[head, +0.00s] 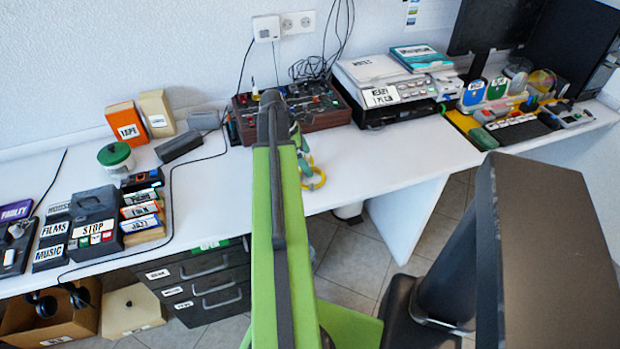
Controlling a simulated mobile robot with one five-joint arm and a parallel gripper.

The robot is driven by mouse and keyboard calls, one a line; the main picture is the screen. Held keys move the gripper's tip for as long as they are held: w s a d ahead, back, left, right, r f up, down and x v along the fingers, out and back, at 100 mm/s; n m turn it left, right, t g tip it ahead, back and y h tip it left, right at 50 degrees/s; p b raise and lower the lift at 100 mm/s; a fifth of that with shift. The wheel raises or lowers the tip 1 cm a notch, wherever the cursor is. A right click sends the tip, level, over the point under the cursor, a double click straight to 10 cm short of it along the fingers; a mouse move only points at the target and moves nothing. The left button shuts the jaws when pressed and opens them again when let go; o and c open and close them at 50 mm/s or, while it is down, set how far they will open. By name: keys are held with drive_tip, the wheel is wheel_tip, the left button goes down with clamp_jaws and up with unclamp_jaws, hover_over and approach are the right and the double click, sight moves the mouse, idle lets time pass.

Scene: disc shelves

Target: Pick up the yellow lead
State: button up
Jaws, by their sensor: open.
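A yellow looped lead (317,184) shows on the white desk, just right of my arm and near the desk's front edge. My green arm reaches forward over the desk and hides part of the area left of the loop. Part of my gripper (302,155) shows at the right of the arm's far end, right by the yellow loop. It is open, and I see nothing held in it. Its fingertips are small and partly hidden, so I cannot tell whether they touch the lead.
A dark control box (331,111) with knobs stands behind my gripper, with a printer (398,98) right of it. Labelled boxes (95,232) and a green-lidded jar (116,157) stand on the left. The white desk (400,155) is clear right of the loop. Drawers (205,285) stand below.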

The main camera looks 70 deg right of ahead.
drive_tip(key=c, duration=1.5)
drive_tip(key=shift+r, duration=0.15)
wheel_tip(320, 180, up, 4)
drive_tip(key=p, duration=0.4)
drive_tip(key=shift+r, duration=0.15)
drive_tip(key=s+a+r+p, duration=0.6)
drive_tip(key=s+p, duration=0.1)
drive_tip(key=s, duration=0.2)
drive_tip(key=shift+s+a+r, duration=0.25)
drive_tip(key=shift+s+a, duration=0.05)
drive_tip(key=shift+a, duration=0.05)
